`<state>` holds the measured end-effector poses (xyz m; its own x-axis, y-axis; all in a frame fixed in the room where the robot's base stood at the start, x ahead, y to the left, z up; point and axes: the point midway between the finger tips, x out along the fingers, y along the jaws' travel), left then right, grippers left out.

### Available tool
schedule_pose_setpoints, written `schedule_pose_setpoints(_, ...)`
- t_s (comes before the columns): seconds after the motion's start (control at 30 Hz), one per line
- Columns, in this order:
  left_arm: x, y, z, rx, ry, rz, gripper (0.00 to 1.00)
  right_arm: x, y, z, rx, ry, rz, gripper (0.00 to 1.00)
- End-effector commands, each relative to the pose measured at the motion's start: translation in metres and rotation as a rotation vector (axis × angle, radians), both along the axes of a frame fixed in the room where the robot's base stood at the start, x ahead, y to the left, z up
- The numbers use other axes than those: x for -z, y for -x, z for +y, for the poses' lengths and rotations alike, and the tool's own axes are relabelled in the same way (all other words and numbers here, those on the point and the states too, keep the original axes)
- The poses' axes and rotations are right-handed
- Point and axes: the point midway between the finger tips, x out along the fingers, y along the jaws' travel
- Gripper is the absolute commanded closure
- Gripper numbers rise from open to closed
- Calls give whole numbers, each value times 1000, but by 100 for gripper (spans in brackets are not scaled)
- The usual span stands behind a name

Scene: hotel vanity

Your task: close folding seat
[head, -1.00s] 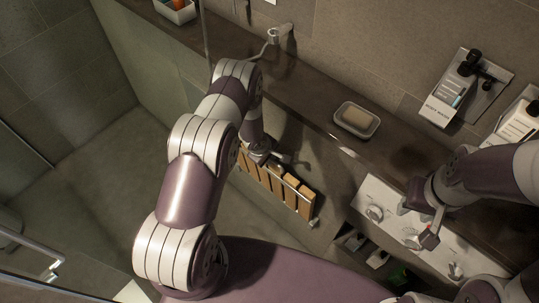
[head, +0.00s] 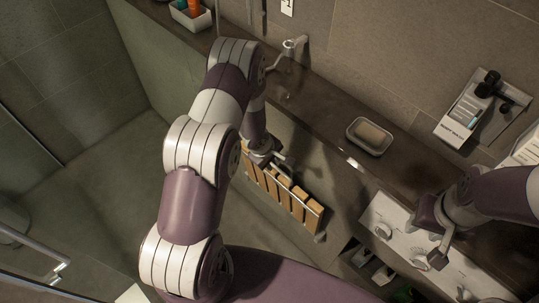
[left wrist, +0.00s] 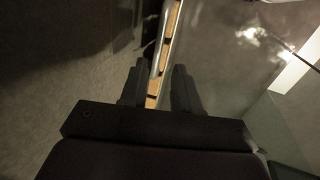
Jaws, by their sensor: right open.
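The folding seat (head: 300,205) has light wooden slats in a metal frame and sits low by the wall under the dark counter, in the middle of the head view. It looks steeply tilted, close to the wall; its exact angle is unclear. My left gripper (head: 272,163) is at the seat's upper left part, and my arm hides some of that end. In the left wrist view the seat (left wrist: 164,55) shows as a narrow strip between the two spread fingers (left wrist: 160,88), with small gaps beside it. My right gripper (head: 432,252) is open and empty over the white panel at the right.
A soap dish (head: 369,136) with soap stands on the dark counter (head: 325,118). A bottle holder (head: 483,108) is on the wall at the right. A white panel with knobs (head: 385,220) lies below my right gripper. The floor left of the seat is clear.

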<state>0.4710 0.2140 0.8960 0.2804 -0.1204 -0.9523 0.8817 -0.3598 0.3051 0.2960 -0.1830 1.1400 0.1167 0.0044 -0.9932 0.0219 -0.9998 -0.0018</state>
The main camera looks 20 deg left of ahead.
Motion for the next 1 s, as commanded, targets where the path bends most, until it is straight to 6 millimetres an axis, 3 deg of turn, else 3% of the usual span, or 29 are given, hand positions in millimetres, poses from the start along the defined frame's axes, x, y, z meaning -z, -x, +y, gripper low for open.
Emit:
schedule_pose_setpoints(0.1, -25, 6, 3, -1, 0, 1, 69, -8, 0, 0, 0, 0, 0, 57)
schedule_pose_setpoints(0.2, -34, 9, 5, 0, 0, 2, 69, -9, 0, 0, 0, 0, 0, 57)
schedule_pose_setpoints(0.47, -36, 10, 5, 0, 0, 2, 69, -9, 0, 0, 0, 0, 0, 57)
schedule_pose_setpoints(0.5, -36, 10, 5, 0, 0, 2, 72, -9, 0, 0, 0, 0, 0, 57)
schedule_pose_setpoints(0.57, -37, 10, 6, 8, -6, 2, 92, -9, 0, 0, 0, 0, 0, 57)
schedule_pose_setpoints(0.6, -39, 12, 7, 29, -22, 4, 100, -8, 0, 0, 0, 0, 0, 57)
schedule_pose_setpoints(0.73, -60, 23, 14, 191, -131, 21, 100, -5, 0, 0, 0, 0, 0, 57)
schedule_pose_setpoints(1.0, -112, 67, 19, 592, -305, 112, 100, 3, 0, 0, 0, 0, 0, 57)
